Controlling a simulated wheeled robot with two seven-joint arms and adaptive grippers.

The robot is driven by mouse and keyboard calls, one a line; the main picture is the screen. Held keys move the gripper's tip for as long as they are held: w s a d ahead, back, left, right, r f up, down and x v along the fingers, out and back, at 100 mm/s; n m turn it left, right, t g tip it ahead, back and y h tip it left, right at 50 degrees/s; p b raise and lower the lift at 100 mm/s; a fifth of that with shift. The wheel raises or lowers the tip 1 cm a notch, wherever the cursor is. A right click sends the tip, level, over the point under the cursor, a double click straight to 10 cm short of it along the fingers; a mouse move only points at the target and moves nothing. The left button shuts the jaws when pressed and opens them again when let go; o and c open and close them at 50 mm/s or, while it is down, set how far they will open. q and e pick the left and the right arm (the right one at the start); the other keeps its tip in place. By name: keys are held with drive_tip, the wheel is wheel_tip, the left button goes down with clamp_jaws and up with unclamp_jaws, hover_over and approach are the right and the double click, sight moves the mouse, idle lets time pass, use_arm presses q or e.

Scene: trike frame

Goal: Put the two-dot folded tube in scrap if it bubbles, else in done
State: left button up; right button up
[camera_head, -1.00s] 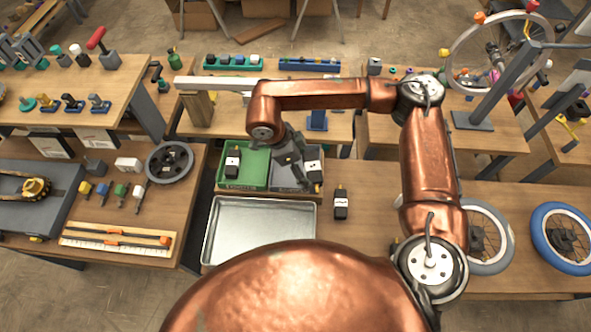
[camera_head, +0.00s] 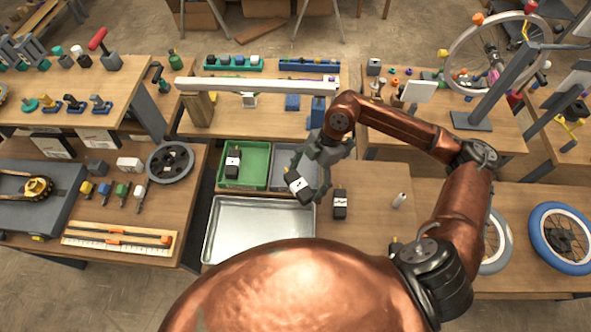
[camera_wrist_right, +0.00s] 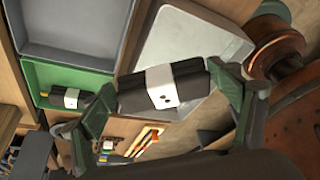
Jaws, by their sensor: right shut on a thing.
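My right gripper (camera_head: 310,180) is shut on a black folded tube (camera_head: 298,187) with a white label, held in the air near the front of the grey bin (camera_head: 281,158) and the tray's back right corner. In the right wrist view the held tube (camera_wrist_right: 132,95) lies between the fingers, and its label shows what look like two dark dots. No bubbles can be made out. A similar tube (camera_head: 232,161) lies in the green bin (camera_head: 257,168). Another labelled tube (camera_head: 340,204) stands or lies on the table to the right. My left gripper is out of view.
A shallow metal tray (camera_head: 258,232) sits in front of the bins. A small pale cylinder (camera_head: 399,200) is on the table at right. A long light beam (camera_head: 255,86) spans behind the bins. Table right of the tray is mostly clear.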

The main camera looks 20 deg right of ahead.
drive_tip(key=m+t, duration=0.1)
drive_tip(key=m, duration=0.3)
drive_tip(key=m+t, duration=0.1)
drive_tip(key=m, duration=0.1)
drive_tip(key=shift+s+a+f+m+t, duration=0.1)
drive_tip(key=shift+s+f+m+t, duration=0.1)
drive_tip(key=shift+s+m+t, duration=0.1)
drive_tip(key=shift+w+f+m, duration=0.1)
drive_tip(key=shift+w+m, duration=0.05)
drive_tip(key=shift+m, duration=0.25)
drive_tip(key=w+d+f, duration=0.2)
drive_tip(key=w+f, duration=0.1)
drive_tip(key=w+d+f, duration=0.3)
drive_tip(key=w, duration=0.1)
drive_tip(key=w+d+f, duration=0.2)
drive_tip(key=w+f, duration=0.1)
drive_tip(key=shift+w+d, duration=0.2)
drive_tip(key=shift+d, duration=0.2)
drive_tip(key=shift+w+d+f, duration=0.15)
drive_tip(key=shift+w+f, duration=0.1)
drive_tip(key=shift+f, duration=0.05)
wheel_tip(320, 180, down, 3)
drive_tip(key=shift+w+d+f, duration=0.1)
drive_tip(key=shift+d+f, duration=0.05)
drive_tip(key=shift+f, duration=0.05)
drive_tip(key=o, duration=1.4)
drive_tip(key=shift+c, duration=0.2)
